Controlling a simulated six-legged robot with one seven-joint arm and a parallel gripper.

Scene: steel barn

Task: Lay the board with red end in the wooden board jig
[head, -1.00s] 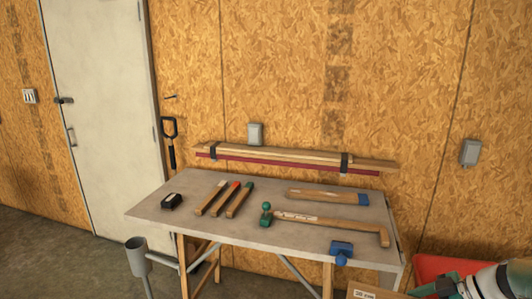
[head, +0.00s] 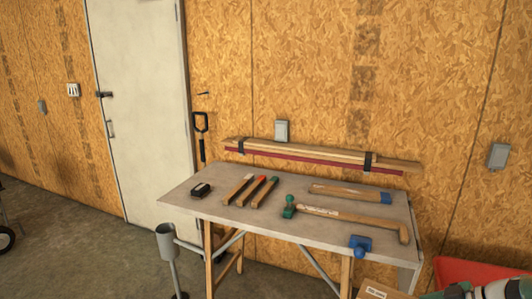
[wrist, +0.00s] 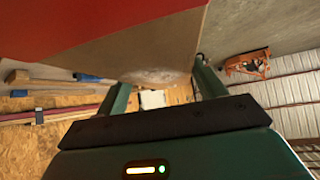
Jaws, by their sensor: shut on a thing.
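In the wrist view my gripper (wrist: 163,88) has its two green fingers on either side of a tan wooden piece with a red part, which looks like the board with red end (wrist: 150,45). It is very close to the camera and fills the top; its far end is hidden.
Three sticks (head: 238,190), one red-tipped and one green-tipped, lie left on the bench beside a small black item (head: 201,190). A blue-ended board (head: 340,192) lies behind the jig, a blue clamp (head: 360,245) in front.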

